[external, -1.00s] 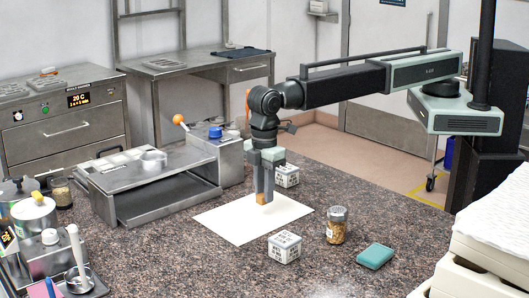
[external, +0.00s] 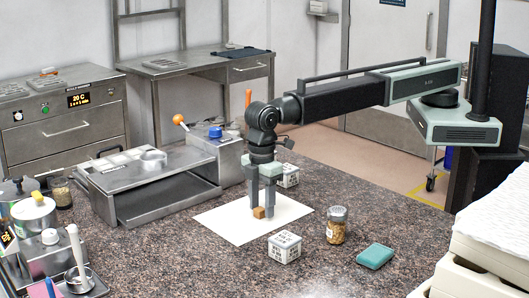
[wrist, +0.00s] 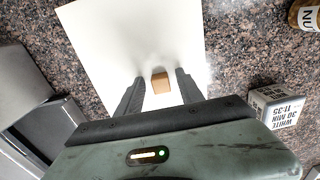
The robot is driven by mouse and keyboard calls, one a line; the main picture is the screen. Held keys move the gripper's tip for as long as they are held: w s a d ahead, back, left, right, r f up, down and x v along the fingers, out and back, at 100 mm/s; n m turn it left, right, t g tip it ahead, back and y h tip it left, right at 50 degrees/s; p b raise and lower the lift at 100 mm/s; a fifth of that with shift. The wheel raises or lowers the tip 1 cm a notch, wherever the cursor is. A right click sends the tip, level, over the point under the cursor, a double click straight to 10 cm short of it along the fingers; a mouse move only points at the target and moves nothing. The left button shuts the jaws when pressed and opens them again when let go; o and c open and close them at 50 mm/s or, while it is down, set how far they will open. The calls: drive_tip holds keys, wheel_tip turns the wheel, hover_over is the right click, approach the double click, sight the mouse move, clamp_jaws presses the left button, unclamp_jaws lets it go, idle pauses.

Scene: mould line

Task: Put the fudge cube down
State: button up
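The fudge cube (external: 259,212) is a small brown block on the white sheet (external: 225,226), which lies on the speckled stone counter. It also shows in the wrist view (wrist: 160,83), on the sheet (wrist: 130,45) between my fingertips. My gripper (external: 261,212) points down over the sheet, with one finger on each side of the cube. In the wrist view my gripper (wrist: 160,90) is open, with a gap between each finger and the cube.
A steel machine (external: 160,185) stands left of the sheet. White labelled boxes stand in front of it (external: 285,247) and behind my gripper (external: 288,176). A jar (external: 336,225) and a teal block (external: 375,256) are to the right.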

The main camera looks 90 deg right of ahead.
wheel_tip(320, 180, up, 12)
drive_tip(key=p, duration=1.2)
drive_tip(key=shift+r, duration=0.15)
drive_tip(key=s+d+m, duration=0.2)
drive_tip(key=d+m, duration=0.4)
drive_tip(key=d, duration=3.3)
drive_tip(key=s+d+m, duration=0.1)
drive_tip(key=s+d, duration=0.3)
drive_tip(key=d, duration=0.4)
drive_tip(key=s+d+m, duration=0.2)
drive_tip(key=s+d, duration=0.2)
drive_tip(key=d, duration=0.4)
drive_tip(key=shift+s+d, duration=0.3)
drive_tip(key=shift+o, duration=0.4)
drive_tip(key=shift+w+a, duration=0.1)
drive_tip(key=shift+w, duration=0.05)
